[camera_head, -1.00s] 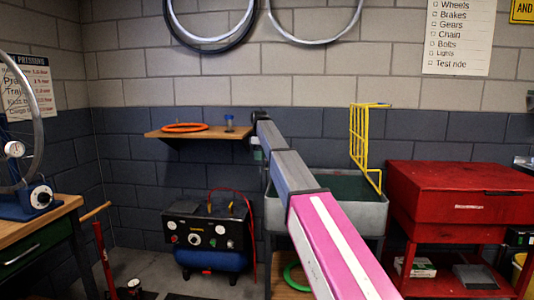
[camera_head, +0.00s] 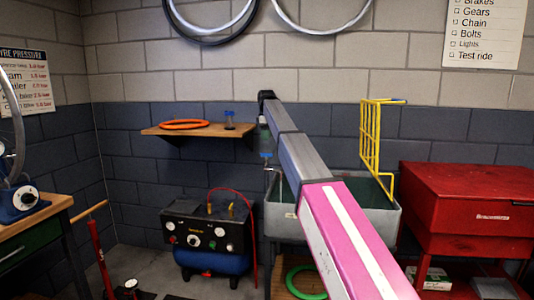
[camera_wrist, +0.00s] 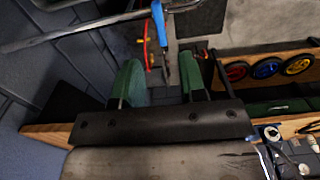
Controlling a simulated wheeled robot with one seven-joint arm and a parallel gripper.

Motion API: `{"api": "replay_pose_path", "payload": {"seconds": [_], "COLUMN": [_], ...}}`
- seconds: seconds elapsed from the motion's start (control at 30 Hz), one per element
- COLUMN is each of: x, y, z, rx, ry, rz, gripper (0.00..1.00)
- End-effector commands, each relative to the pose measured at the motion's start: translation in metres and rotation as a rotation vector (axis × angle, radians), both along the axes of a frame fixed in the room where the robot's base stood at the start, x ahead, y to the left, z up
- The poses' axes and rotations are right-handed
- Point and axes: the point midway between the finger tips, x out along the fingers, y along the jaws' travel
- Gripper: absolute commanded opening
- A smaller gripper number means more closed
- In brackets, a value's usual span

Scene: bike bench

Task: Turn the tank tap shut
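In the wrist view, the two green fingers of my gripper (camera_wrist: 160,85) are spread apart with nothing held between them. A blue lever (camera_wrist: 157,25), which looks like the tap's handle, stands just beyond the gap between the fingertips, by a chrome pipe (camera_wrist: 90,33). I cannot tell whether the lever touches a finger. In the head view, my gripper (camera_head: 266,150) hangs down from the far end of my arm, at the left back of the grey tank (camera_head: 390,222). The tap is small and partly hidden there, so its setting is unclear.
A wooden shelf (camera_head: 160,132) with an orange ring (camera_head: 185,124) is left of my gripper. A compressor (camera_head: 208,240) with a red hose stands below. A yellow rack (camera_head: 370,140) rises above the tank, and a red cabinet (camera_head: 470,220) stands right.

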Motion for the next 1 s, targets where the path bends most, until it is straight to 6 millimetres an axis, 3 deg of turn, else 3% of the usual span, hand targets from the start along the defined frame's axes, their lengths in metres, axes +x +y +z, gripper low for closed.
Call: {"api": "replay_pose_path", "payload": {"seconds": [0.4, 0.57, 0.8, 0.83, 0.93, 1.0], "x": [-0.001, 0.000, 0.000, 0.000, 0.000, 0.000], "y": [0.000, 0.000, 0.000, 0.000, 0.000, 0.000], "z": [-0.071, -0.083, -0.084, -0.084, -0.084, -0.084], "rx": [0.000, 0.000, 0.000, 0.000, 0.000, 0.000], "ry": [0.001, -0.001, -0.001, -0.001, -0.001, -0.001], "rz": [-0.001, -0.001, -0.001, -0.001, -0.001, -0.001], "gripper": [0.38, 0.38, 0.38, 0.32, 0.00, 0.00]}}
